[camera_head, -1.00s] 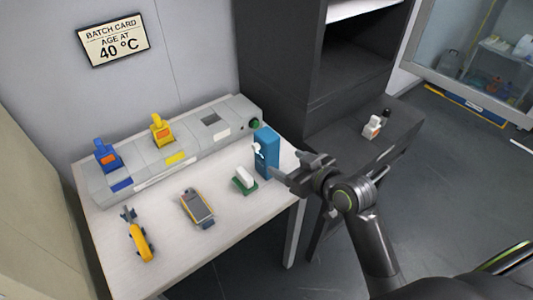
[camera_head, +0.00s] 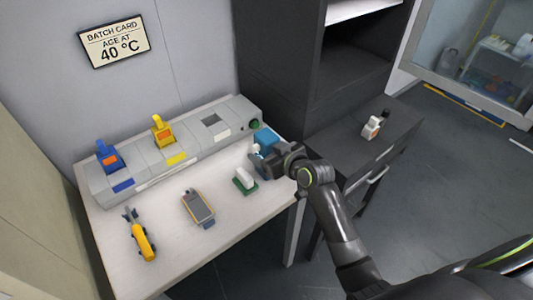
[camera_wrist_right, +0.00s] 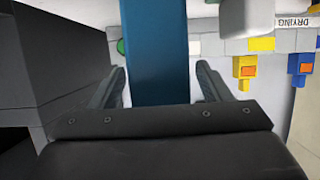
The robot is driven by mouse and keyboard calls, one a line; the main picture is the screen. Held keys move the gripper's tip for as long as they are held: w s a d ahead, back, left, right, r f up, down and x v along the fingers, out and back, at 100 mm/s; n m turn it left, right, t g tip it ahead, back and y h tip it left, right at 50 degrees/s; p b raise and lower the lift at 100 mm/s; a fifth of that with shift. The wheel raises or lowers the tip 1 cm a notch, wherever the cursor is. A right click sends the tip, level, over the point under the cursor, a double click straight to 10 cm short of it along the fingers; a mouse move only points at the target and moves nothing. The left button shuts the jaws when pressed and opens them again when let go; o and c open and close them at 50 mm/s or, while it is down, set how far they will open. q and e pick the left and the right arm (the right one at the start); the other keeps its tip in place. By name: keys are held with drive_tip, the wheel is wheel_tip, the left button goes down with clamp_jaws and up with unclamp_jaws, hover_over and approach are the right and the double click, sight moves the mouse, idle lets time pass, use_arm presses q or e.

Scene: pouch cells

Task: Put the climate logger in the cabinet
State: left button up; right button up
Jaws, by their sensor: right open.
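A tall blue box (camera_head: 265,137) stands upright at the right end of the white table, with a small white part on its side. No readable label shows whether it is the climate logger. My right gripper (camera_head: 264,163) is open at the box and hides its lower part. In the right wrist view the blue box (camera_wrist_right: 155,50) is between the two spread fingers, with gaps on both sides. The dark grey cabinet (camera_head: 283,65) stands behind the table to the right, its upper compartment open at the front. My left gripper is out of view.
On the table (camera_head: 170,258) are a grey-yellow meter (camera_head: 198,207), a white piece on a green base (camera_head: 244,180) and a yellow tool (camera_head: 142,240). A grey panel (camera_head: 150,160) holds blue and yellow parts. A small white-orange item (camera_head: 372,128) sits on the low dark unit (camera_head: 345,150).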

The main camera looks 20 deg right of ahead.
drive_tip(key=shift+w+a, duration=0.1)
drive_tip(key=shift+w, duration=0.1)
drive_tip(key=shift+c, duration=0.3)
drive_tip(key=c, duration=1.1)
